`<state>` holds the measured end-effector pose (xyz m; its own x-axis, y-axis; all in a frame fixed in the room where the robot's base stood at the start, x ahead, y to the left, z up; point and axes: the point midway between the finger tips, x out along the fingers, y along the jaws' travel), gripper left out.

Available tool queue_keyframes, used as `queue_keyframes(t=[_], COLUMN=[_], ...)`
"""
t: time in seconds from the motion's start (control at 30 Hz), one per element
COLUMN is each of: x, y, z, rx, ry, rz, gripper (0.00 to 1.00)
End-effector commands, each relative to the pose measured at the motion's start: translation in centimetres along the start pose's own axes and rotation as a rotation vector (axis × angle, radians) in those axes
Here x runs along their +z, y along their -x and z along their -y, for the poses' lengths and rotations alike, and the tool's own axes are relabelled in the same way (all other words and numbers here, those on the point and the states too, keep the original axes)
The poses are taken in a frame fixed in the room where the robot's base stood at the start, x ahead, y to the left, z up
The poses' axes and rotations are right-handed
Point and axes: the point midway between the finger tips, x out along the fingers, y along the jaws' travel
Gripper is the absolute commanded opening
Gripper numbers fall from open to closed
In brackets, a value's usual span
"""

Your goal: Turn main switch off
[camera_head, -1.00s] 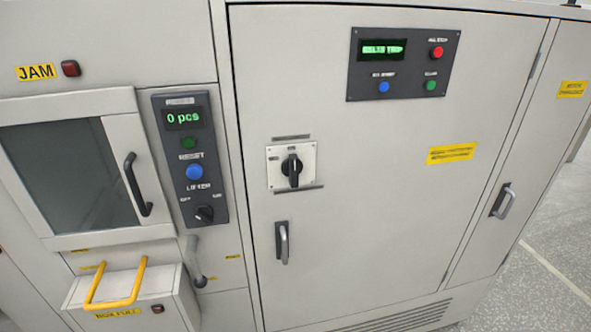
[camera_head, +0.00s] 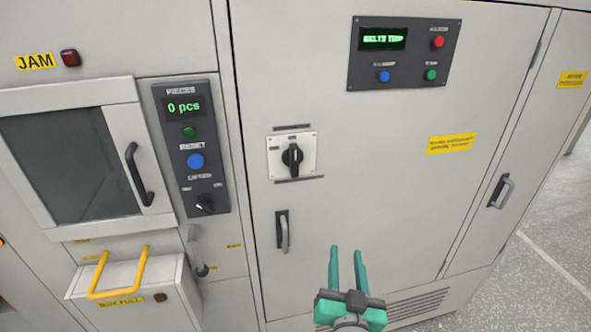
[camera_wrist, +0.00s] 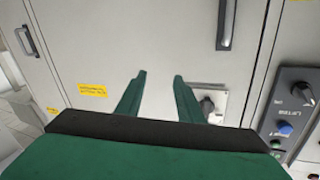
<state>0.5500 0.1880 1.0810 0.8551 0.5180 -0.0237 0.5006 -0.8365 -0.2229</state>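The main switch (camera_head: 292,156) is a black rotary knob on a pale square plate, set in the grey cabinet door. Its knob stands roughly upright in the head view. It also shows in the wrist view (camera_wrist: 208,104), just right of my fingers and partly hidden by one of them. My gripper (camera_head: 346,250) is green, with two straight fingers spread apart and nothing between them. In the head view it is below and to the right of the switch, apart from it.
The cabinet door handle (camera_head: 283,232) sits below the switch. A display panel (camera_head: 405,52) with red, blue and green buttons is above right. The lifter panel (camera_head: 191,148) is at left, and a yellow-handled box (camera_head: 118,290) sticks out at lower left.

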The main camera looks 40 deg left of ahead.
Motion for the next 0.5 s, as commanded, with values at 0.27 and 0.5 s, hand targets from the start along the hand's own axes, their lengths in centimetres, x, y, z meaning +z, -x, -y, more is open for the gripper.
queue_keyframes(t=[0.27, 0.5], x=[-8.4, -13.2], y=[-2.8, -2.9], z=[7.0, 11.6], rx=[-0.186, -0.294], ry=[0.098, 0.19], rz=[-0.004, 0.006], gripper=[0.34, 0.34])
